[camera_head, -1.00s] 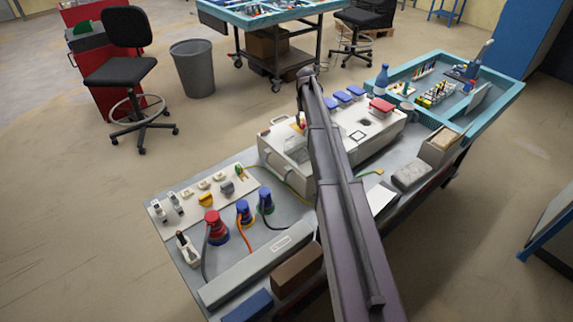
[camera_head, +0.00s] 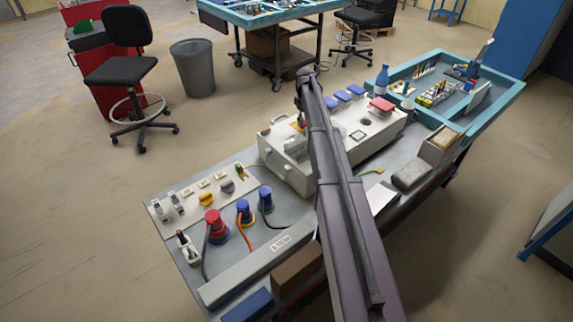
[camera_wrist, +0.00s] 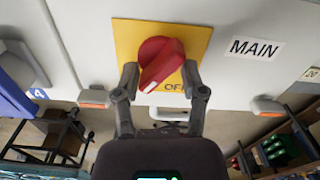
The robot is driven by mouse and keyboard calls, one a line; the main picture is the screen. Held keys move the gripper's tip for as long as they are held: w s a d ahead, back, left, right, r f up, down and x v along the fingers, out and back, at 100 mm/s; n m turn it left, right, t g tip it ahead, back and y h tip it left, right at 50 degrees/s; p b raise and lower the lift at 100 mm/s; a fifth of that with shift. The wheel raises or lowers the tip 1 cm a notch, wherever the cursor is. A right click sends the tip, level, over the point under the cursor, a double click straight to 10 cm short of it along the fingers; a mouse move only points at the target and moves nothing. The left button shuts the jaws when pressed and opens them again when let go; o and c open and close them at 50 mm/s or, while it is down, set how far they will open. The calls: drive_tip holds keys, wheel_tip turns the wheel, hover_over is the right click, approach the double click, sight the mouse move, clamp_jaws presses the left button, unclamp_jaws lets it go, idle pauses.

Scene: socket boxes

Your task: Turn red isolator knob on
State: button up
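The red isolator knob (camera_wrist: 161,60) sits on a yellow plate (camera_wrist: 126,36) in the wrist view. Its raised handle is tilted, and part of the word OFF shows at its lower right. My gripper (camera_wrist: 160,70) has one finger on each side of the knob. The fingers are spread apart and look open, with the knob between them. Whether they touch it is hard to tell. In the head view my arm hides the gripper and most of the knob area on the pale socket box (camera_head: 285,160).
A white MAIN label (camera_wrist: 257,48) is right of the plate. The bench holds red (camera_head: 215,226) and blue (camera_head: 244,212) plugs with cables, a switch panel (camera_head: 190,198) and a blue bottle (camera_head: 382,78). A teal-edged tray (camera_head: 505,97) is at the right end. Open floor lies left of the bench.

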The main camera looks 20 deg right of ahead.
drive_tip(key=n, duration=0.7)
drive_tip(key=shift+s+a, duration=0.1)
drive_tip(key=shift+a, duration=0.05)
wheel_tip(320, 180, up, 14)
drive_tip(key=p, duration=1.4)
drive_tip(key=s+a+f+m+b, duration=0.1)
drive_tip(key=s+a, duration=0.1)
drive_tip(key=s, duration=0.2)
drive_tip(key=s+a+f+m+b, duration=0.1)
drive_tip(key=s+a, duration=0.2)
drive_tip(key=s+a+f+m+b, duration=0.1)
drive_tip(key=s+a+m, duration=0.1)
drive_tip(key=s, duration=0.2)
drive_tip(key=shift+s+a+f+b, duration=0.3)
drive_tip(key=shift+s+f+b, duration=0.05)
drive_tip(key=shift+f+b, duration=0.05)
drive_tip(key=s+a+f+m+b, duration=0.2)
drive_tip(key=s+a+m, duration=0.1)
drive_tip(key=s, duration=0.5)
drive_tip(key=s+a+f+m+b, duration=0.2)
drive_tip(key=s+a+m, duration=0.1)
drive_tip(key=s, duration=0.5)
drive_tip(key=shift+a+f, duration=0.2)
drive_tip(key=shift+a, duration=0.55)
drive_tip(key=s+a+m, duration=0.2)
drive_tip(key=s+m, duration=0.1)
drive_tip(key=s, duration=0.5)
drive_tip(key=shift+a, duration=0.3)
drive_tip(key=shift+a, duration=0.1)
